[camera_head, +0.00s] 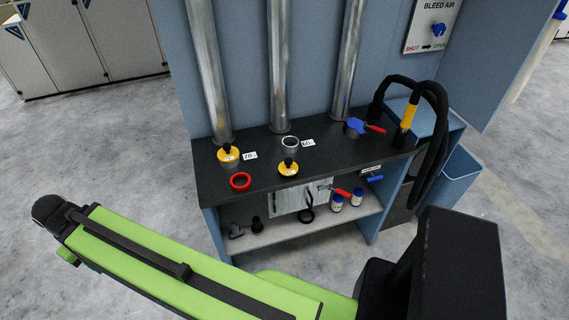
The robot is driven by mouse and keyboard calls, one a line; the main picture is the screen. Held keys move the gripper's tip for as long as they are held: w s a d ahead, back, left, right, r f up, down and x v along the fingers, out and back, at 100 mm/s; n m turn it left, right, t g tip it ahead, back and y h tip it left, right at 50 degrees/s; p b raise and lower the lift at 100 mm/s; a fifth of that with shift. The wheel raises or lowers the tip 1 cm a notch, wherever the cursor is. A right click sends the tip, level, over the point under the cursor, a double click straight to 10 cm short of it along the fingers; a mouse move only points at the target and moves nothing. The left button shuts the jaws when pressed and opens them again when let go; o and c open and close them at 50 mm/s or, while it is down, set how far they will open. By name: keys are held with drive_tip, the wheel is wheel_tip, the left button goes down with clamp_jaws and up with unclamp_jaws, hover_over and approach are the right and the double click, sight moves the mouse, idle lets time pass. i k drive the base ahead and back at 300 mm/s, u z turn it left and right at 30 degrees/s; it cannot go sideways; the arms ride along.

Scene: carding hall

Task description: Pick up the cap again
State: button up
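A yellow cap with a black knob (288,169) lies on the black bench top (325,165), just in front of an open grey pipe socket (290,143). A second, similar yellow cap (228,154) sits at the foot of the left pipe, by a white label (250,156). A red ring (240,181) lies on the bench in front of it. My green arm stretches across the lower left, apart from the bench. My gripper's fingers do not show.
Three metal pipes (280,70) rise behind the bench. A blue-and-red valve (358,127) and a black hose with a yellow grip (409,114) stand at right. Small parts and bottles (337,203) sit on the lower shelf (285,230). A blue bin (459,178) stands right.

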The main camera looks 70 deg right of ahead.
sight(288, 167)
drive_tip(key=z, duration=1.55)
drive_tip(key=k, duration=0.4)
drive_tip(key=z, duration=0.55)
drive_tip(key=i, duration=0.45)
drive_tip(key=u, duration=1)
drive_tip(key=k, duration=0.4)
drive_tip(key=u, duration=0.65)
